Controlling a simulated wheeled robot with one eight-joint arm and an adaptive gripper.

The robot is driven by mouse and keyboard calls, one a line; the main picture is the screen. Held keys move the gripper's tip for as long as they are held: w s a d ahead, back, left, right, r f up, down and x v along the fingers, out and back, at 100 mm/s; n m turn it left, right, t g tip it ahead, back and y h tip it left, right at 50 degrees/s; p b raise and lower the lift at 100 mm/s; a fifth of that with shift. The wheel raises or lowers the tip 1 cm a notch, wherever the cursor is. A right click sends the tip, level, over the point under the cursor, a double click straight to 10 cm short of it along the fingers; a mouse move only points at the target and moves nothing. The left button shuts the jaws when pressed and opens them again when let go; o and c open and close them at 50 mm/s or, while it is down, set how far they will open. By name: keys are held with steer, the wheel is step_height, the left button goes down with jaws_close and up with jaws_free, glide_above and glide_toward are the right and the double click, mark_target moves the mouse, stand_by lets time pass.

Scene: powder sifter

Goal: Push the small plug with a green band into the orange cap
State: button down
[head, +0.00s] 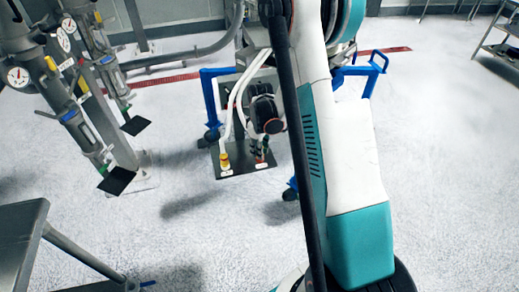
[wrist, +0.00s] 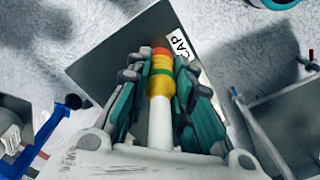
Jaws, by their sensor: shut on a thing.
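My gripper (wrist: 162,80) is shut on the small plug (wrist: 161,88), which has a white stem, a yellow body and a green band. The orange cap (wrist: 160,51) shows straight ahead of the plug's tip, beside a white "CAP" label. The plug and cap line up and look close or touching; I cannot tell whether the tip is inside. In the head view my gripper (head: 262,143) points down over the right part of a dark plate (head: 240,171). The plug is too small to make out there.
A yellow fitting (head: 224,161) with a pale hose stands on the plate's left part. A blue-framed cart (head: 209,95) stands behind. Metal columns with gauges (head: 18,77) and a grey table (head: 22,230) are to the left.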

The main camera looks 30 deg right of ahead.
steer(key=shift+f, duration=0.25)
steer(key=c, duration=1.3)
jaws_free()
steer(key=shift+c, duration=0.2)
